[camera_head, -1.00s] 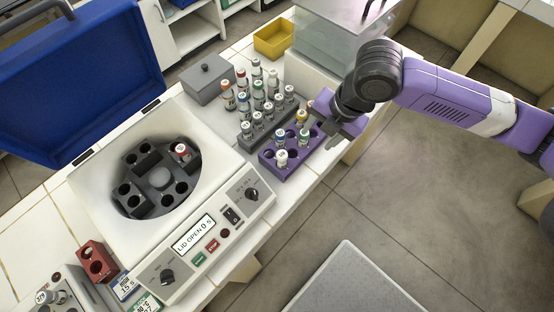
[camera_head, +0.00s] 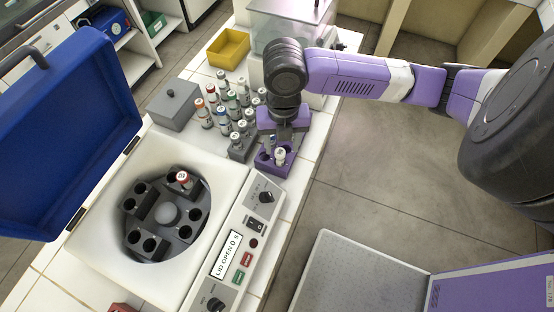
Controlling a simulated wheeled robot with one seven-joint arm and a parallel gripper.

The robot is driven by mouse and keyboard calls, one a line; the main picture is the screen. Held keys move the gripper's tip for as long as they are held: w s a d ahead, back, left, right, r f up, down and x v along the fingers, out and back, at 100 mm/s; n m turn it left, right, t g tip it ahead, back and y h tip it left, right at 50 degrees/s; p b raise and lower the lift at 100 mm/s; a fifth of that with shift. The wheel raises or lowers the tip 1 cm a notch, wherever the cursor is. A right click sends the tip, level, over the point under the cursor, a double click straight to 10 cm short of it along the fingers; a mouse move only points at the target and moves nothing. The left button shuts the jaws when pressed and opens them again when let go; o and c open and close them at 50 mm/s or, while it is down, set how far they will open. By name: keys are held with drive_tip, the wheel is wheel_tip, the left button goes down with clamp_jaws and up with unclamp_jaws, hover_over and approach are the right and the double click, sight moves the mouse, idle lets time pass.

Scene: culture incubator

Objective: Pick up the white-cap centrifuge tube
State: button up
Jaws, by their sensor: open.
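A white-cap tube (camera_head: 280,156) stands upright at the near end of the purple rack (camera_head: 270,169). My gripper (camera_head: 284,138) is open and points down over the purple rack, just behind the white-cap tube in the picture. I cannot tell whether its fingers touch any tube. The gripper and wrist hide most of the rack's far part and any tubes there. More tubes with white, red, green and blue caps stand in the grey rack (camera_head: 240,153) to the left; some of these caps are also white.
The open centrifuge (camera_head: 212,175) stands at the near left, with a red-capped tube (camera_head: 184,179) in its rotor and a raised blue lid (camera_head: 65,140). A grey lidded box (camera_head: 172,108) and a yellow bin (camera_head: 228,50) stand behind. Floor lies right of the bench.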

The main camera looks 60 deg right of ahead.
sight(280, 151)
drive_tip(key=f, duration=0.4)
drive_tip(key=shift+w+f+p, duration=0.25)
drive_tip(key=shift+f+p, duration=0.05)
drive_tip(key=shift+f, duration=0.1)
clamp_jaws()
